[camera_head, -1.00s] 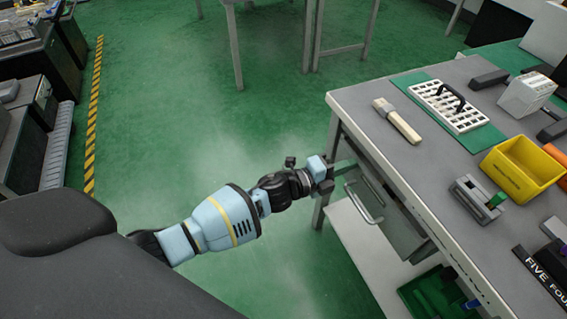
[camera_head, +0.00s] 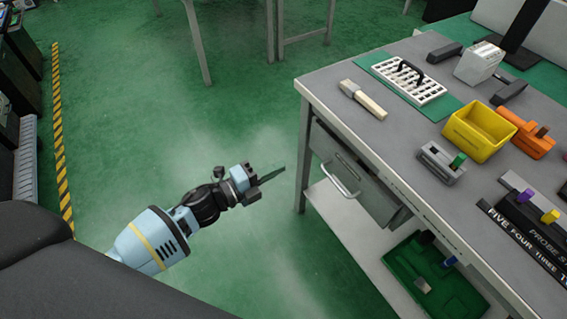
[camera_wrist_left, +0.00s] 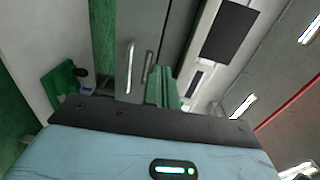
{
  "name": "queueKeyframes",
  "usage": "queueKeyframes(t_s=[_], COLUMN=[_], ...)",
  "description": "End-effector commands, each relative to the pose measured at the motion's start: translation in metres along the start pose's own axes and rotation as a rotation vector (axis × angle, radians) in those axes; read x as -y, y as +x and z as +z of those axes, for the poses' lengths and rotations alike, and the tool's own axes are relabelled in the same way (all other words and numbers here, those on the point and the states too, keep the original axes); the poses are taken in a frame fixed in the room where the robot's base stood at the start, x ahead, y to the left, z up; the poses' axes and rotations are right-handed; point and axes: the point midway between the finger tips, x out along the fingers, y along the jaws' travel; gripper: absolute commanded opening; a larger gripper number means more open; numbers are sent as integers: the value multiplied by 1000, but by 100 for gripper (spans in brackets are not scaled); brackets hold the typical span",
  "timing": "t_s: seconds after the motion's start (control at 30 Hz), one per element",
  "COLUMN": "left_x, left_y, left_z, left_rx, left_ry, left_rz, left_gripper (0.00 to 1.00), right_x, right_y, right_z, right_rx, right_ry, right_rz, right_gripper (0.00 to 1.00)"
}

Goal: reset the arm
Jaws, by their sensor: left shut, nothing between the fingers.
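My left arm comes in from the lower left in the head view. Its gripper (camera_head: 275,180) is shut and empty, in the open air to the left of the workbench (camera_head: 330,87). The gripper is apart from the bench and from its drawer handle (camera_head: 345,186). In the left wrist view the closed green fingers (camera_wrist_left: 161,88) point toward the drawer handle (camera_wrist_left: 129,66) and the grey drawer front. My right gripper is in neither view.
On the bench are a brush (camera_head: 362,99), a white grid rack (camera_head: 409,82), a yellow bin (camera_head: 479,131) and a grey fixture with a green lever (camera_head: 441,163). A green tray (camera_head: 433,280) lies on the lower shelf. Floor left of the bench is clear.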

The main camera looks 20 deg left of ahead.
Motion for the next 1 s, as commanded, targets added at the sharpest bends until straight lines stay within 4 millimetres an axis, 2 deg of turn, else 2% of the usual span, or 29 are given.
queueKeyframes(t_s=[0.37,0.53,0.67,0.77,1.0], left_x=[-1,-21,-52,-76,-126], left_y=[-1,-18,-50,-82,-171], left_z=[-1,-17,-44,-66,-124], left_rx=[1,48,146,243,505], left_ry=[-4,-129,-352,-549,-995], left_rz=[1,25,70,114,234], left_gripper=[0,0,0,0,0], right_x=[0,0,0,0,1], right_y=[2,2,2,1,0], right_z=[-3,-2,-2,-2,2], right_rx=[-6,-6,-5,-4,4], right_ry=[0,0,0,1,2], right_rz=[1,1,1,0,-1], right_gripper=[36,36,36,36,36])
